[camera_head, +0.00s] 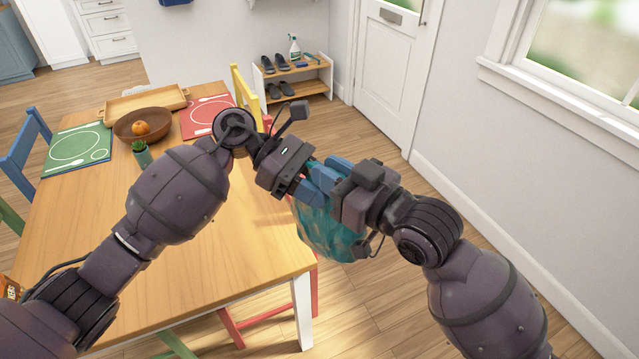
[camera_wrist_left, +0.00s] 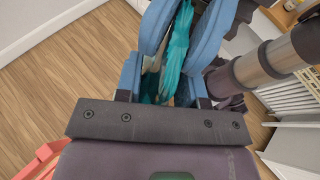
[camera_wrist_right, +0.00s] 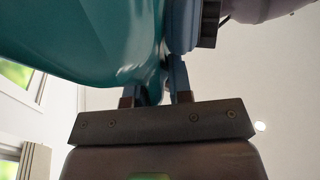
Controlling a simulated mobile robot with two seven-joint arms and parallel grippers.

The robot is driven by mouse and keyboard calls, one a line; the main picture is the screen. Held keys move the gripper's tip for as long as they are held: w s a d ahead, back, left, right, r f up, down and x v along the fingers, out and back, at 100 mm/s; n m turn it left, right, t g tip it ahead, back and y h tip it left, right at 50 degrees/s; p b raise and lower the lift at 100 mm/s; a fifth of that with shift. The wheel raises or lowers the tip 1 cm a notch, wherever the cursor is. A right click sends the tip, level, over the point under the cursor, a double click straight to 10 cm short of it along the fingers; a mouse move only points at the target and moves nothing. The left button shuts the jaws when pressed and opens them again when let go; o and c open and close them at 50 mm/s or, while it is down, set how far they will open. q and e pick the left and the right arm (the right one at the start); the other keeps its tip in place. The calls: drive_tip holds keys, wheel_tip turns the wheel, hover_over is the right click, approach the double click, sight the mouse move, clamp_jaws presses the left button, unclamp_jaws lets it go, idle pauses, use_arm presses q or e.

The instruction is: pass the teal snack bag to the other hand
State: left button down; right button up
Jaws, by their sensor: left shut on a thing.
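The teal snack bag (camera_head: 325,229) hangs below my two grippers, beyond the table's right edge. My left gripper (camera_head: 318,183) is shut on the bag's upper part; the left wrist view shows crumpled teal film (camera_wrist_left: 178,50) between its blue fingers. My right gripper (camera_head: 338,167) faces it from the right, very close, with its fingers at the bag. In the right wrist view the bag (camera_wrist_right: 90,40) fills the upper left and covers part of the fingers (camera_wrist_right: 158,85), so their grip cannot be told.
A shoe rack (camera_head: 300,88) stands behind. Open floor lies under the bag.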

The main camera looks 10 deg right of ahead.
drive_tip(key=shift+o, duration=0.8)
drive_tip(key=shift+s+a+f, duration=0.1)
drive_tip(key=shift+s+a, duration=0.1)
drive_tip(key=shift+f, duration=0.1)
drive_tip(key=shift+s+d, duration=0.15)
drive_tip(key=v, duration=0.7)
drive_tip(key=s+d+f+m+h, duration=0.2)
drive_tip(key=s+d+f+h, duration=0.1)
drive_tip(key=f, duration=0.8)
drive_tip(key=s+d+f+m+g+h, duration=0.1)
drive_tip(key=s+d+f+m+h, duration=0.1)
drive_tip(key=d+f+h, duration=0.3)
drive_tip(key=s+d+f+m+g+h, duration=0.1)
drive_tip(key=s+d+f+m+h, duration=0.2)
drive_tip(key=d+f, duration=0.5)
wheel_tip(320, 180, down, 9)
drive_tip(key=shift+s+d+f+h, duration=0.1)
drive_tip(key=shift+s+d+h, duration=0.15)
drive_tip(key=shift+s+h, duration=0.2)
